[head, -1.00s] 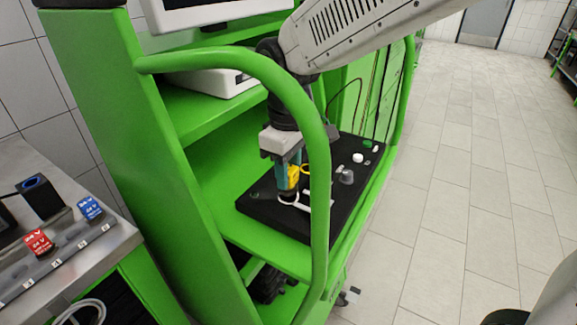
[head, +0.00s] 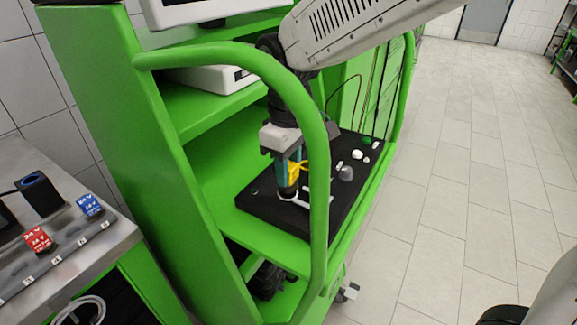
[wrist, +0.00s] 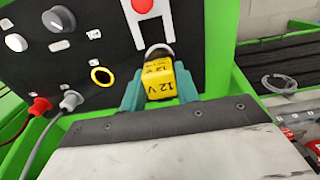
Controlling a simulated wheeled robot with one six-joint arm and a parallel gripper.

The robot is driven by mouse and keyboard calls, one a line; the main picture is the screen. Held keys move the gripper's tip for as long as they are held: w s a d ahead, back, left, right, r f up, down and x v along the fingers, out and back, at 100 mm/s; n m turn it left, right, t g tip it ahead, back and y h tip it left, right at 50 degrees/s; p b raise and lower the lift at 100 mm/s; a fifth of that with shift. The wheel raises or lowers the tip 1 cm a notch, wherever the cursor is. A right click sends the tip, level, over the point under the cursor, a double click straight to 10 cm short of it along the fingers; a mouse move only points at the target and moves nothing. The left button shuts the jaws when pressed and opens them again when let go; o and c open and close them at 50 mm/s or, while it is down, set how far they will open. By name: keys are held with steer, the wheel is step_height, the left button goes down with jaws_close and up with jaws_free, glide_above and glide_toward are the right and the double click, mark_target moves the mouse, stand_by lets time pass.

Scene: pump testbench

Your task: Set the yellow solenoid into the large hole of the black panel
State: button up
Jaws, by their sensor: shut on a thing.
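The yellow solenoid (wrist: 158,80), marked 12 V, is held between the teal fingers of my gripper (wrist: 160,92). In the head view the solenoid (head: 293,175) is upright at the lower end of my gripper (head: 290,172), partly covered by a finger. The black panel (head: 265,205) lies flat on the green shelf. A pale ring (head: 289,196) on the panel is right below the solenoid. In the wrist view this ring (wrist: 159,49) shows just past the solenoid's end. I cannot tell whether the solenoid's tip is inside it.
A green rail (head: 318,190) curves close by my gripper. Red and blue solenoids (head: 90,206) stand on the metal bench at left.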

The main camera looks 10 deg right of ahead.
steer(key=shift+f, duration=1.1)
stand_by(0.3)
steer(key=o, duration=1.3)
steer(key=shift+r, duration=4)
steer(key=s+d+m, duration=0.3)
steer(key=s+d, duration=0.3)
steer(key=d, duration=0.1)
steer(key=s+d+m+t, duration=0.1)
steer(key=s+d+m, duration=0.3)
steer(key=s+d, duration=0.2)
steer(key=s+d+m, duration=0.3)
steer(key=s+d, duration=0.4)
steer(key=shift+s+d+f, duration=0.2)
steer(key=shift+d+f, duration=0.15)
steer(key=shift+f, duration=0.05)
